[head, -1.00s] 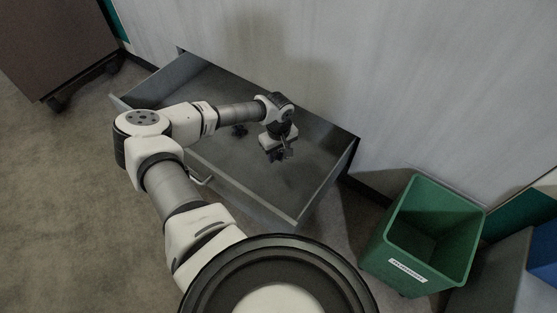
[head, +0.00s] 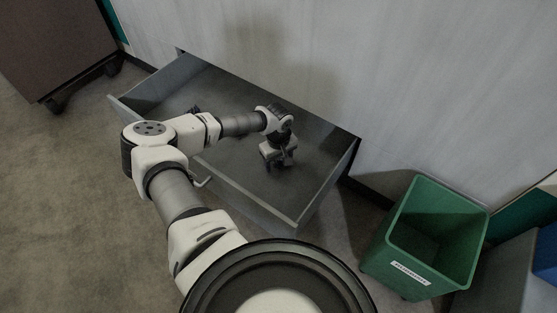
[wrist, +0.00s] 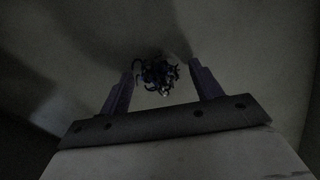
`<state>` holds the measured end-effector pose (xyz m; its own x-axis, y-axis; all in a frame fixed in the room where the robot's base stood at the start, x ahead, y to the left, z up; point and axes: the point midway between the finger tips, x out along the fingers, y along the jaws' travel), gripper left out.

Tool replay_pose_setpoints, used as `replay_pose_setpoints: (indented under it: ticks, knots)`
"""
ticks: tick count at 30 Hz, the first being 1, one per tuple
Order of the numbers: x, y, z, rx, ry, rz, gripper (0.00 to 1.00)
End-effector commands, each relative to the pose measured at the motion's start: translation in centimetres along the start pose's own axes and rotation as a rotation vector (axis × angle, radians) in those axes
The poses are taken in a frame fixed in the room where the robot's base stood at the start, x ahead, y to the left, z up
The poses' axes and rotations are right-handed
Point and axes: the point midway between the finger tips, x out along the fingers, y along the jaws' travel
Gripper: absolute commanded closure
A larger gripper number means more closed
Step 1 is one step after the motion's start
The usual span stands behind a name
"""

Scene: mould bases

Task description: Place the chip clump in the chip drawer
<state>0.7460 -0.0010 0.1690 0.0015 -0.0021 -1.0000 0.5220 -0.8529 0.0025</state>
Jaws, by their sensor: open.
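The chip clump (wrist: 157,75) is a dark, curly tangle with small shiny bits. In the wrist view it shows between the fingertips of my gripper (wrist: 161,76), with a narrow gap on each side. My gripper (head: 278,165) is open and low inside the open chip drawer (head: 250,198), toward its right half. In the head view my gripper hides the clump. I cannot tell whether the clump rests on the drawer floor.
Another small dark piece (head: 193,110) lies in the drawer, partly behind my arm. A green bin (head: 425,235) stands right of the drawer. A brown cabinet on casters (head: 55,45) is at upper left. The drawer's right floor is mostly clear.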

Motion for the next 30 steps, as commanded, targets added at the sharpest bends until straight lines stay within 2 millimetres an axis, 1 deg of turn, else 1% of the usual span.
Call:
replay_pose_setpoints:
  ticks: [2, 5, 8, 15, 18, 21, 25, 30]
  knots:
    - [-0.2, 0.0, 0.0, 0.0, 0.0, 0.0, 0.36]
    - [-1.0, 0.0, -0.1, 0.0, 0.002, 0.0, 0.36]
    - [-2.7, 0.0, -0.1, 0.001, 0.002, 0.0, 0.36]
    - [-8.0, 0.0, -0.1, 0.001, 0.002, 0.0, 0.36]
    - [-9.8, 0.0, 0.0, 0.0, 0.001, 0.0, 0.36]
    - [-11.2, 0.0, -0.1, 0.0, 0.002, 0.001, 0.36]
    - [-12.1, 0.0, 0.0, 0.0, 0.0, 0.0, 0.36]
    - [-12.3, 0.0, 0.0, 0.0, -0.001, 0.0, 0.36]
